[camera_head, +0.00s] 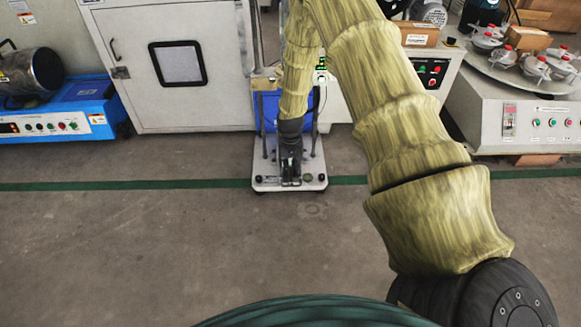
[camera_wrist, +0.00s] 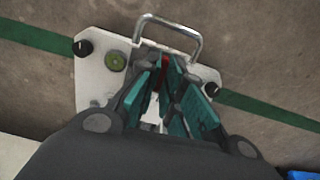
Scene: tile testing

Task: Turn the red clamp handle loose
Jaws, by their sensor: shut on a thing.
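The red clamp handle (camera_wrist: 163,74) shows in the wrist view as a thin strip between the teal finger pads. My gripper (camera_wrist: 171,80) is shut on it, and the fingers hide most of the clamp. In the head view my gripper (camera_head: 290,175) points down at the front of a small white base plate (camera_head: 262,182). The same plate shows in the wrist view (camera_wrist: 90,82), under and around the fingers. The red handle cannot be made out in the head view.
A metal loop handle (camera_wrist: 168,22), black knobs (camera_wrist: 84,48) and a round green level (camera_wrist: 115,62) surround the fingers. A large white cabinet (camera_head: 180,65) stands behind left, beside a blue machine (camera_head: 55,110). A white disc machine (camera_head: 530,125) stands right. The front floor is clear.

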